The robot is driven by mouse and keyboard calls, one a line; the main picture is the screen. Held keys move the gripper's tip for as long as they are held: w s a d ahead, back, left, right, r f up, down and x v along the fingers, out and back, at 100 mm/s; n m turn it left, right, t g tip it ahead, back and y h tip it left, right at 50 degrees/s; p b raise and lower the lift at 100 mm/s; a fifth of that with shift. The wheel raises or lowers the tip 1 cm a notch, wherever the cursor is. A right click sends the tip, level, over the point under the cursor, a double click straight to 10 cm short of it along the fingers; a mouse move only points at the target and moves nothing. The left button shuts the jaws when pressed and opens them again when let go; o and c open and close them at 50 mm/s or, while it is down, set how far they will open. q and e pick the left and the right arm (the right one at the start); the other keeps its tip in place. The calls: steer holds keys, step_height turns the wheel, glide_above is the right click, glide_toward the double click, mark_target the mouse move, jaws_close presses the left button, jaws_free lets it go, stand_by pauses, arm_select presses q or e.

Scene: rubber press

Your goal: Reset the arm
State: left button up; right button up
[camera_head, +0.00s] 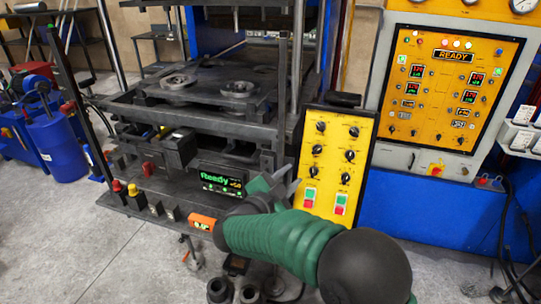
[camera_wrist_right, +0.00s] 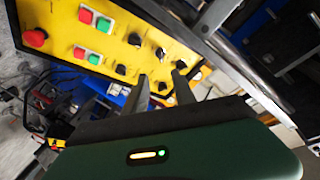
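My right arm comes in from the lower right of the head view, with a green sleeve and a dark elbow. Its gripper (camera_head: 285,184) is just left of the yellow knob panel (camera_head: 322,142) on the press. In the right wrist view, the two grey fingers of this gripper (camera_wrist_right: 162,86) stand apart with nothing between them, so it is open. They point toward the knobs of the yellow panel (camera_wrist_right: 65,22); I cannot tell whether they touch it. My left gripper is not in view.
The press (camera_head: 215,85) stands behind the gripper, with round moulds on its plate and a "Ready" display (camera_head: 222,179). A yellow control board (camera_head: 442,88) is at the right. Blue drums (camera_head: 60,147) stand at the left. The grey floor at lower left is mostly clear.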

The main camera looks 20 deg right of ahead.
steer(key=s+a+f+n+y, duration=0.4)
steer(key=a+f+n+y, duration=0.3)
steer(key=f+n+y, duration=0.35)
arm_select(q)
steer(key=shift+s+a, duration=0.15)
arm_select(e)
steer(key=s+d+f+n+g, duration=0.1)
steer(key=s+f+n+g, duration=0.1)
steer(key=s, duration=0.6)
steer(key=s+d+f+n+g+y, duration=0.1)
steer(key=s+d+f+n+g, duration=0.1)
steer(key=s, duration=0.6)
steer(key=s+d+f+n+g, duration=0.2)
steer(key=s+f+n+g, duration=0.1)
steer(key=s+f, duration=0.4)
steer(key=shift+s+f+g+y, duration=0.3)
steer(key=shift+s+g, duration=0.2)
steer(key=shift+g, duration=0.4)
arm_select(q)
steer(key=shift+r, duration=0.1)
arm_select(e)
steer(key=shift+d, duration=0.2)
steer(key=shift+a, duration=0.1)
